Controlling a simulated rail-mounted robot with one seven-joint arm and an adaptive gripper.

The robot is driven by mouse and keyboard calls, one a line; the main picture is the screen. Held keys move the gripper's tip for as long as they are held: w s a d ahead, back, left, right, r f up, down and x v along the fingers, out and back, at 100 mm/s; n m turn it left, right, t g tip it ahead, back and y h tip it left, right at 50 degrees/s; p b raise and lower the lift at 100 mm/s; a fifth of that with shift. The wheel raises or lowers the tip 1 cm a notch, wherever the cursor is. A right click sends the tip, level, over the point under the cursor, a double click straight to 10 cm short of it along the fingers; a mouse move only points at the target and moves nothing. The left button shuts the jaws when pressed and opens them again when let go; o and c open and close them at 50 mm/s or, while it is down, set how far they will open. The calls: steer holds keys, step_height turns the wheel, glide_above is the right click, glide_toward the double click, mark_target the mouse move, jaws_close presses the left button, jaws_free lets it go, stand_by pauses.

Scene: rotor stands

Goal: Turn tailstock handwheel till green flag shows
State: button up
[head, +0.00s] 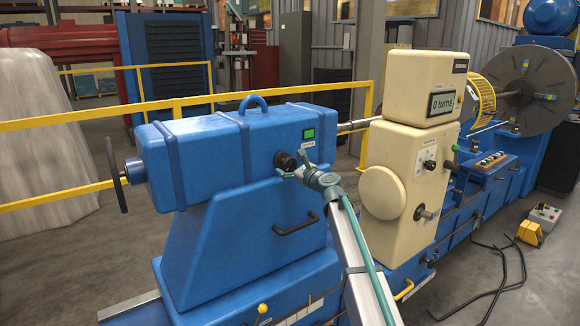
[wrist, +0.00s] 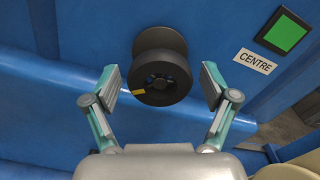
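The blue tailstock (head: 205,150) stands at left centre in the head view, with a dark handwheel (head: 116,175) on its left end. A black spool-shaped knob (head: 286,161) sits on its front face. In the wrist view the knob (wrist: 160,72) has a small yellow mark on its rim. A square flag window (head: 309,134) shows green, and it is green in the wrist view too (wrist: 284,33), above a CENTRE label (wrist: 255,61). My gripper (wrist: 160,92) is open, with one finger on each side of the knob and a visible gap at both sides.
A cream housing (head: 396,180) with a "0 turns" display (head: 442,103) stands right of the tailstock. A yellow rail (head: 60,120) runs behind. A black bar handle (head: 296,224) sits below the knob. Black cables (head: 490,280) and a yellow pedal (head: 530,232) lie on the floor at right.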

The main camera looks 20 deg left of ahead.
steer(key=shift+s, duration=0.1)
steer(key=v, duration=1.2)
steer(key=shift+n, duration=0.3)
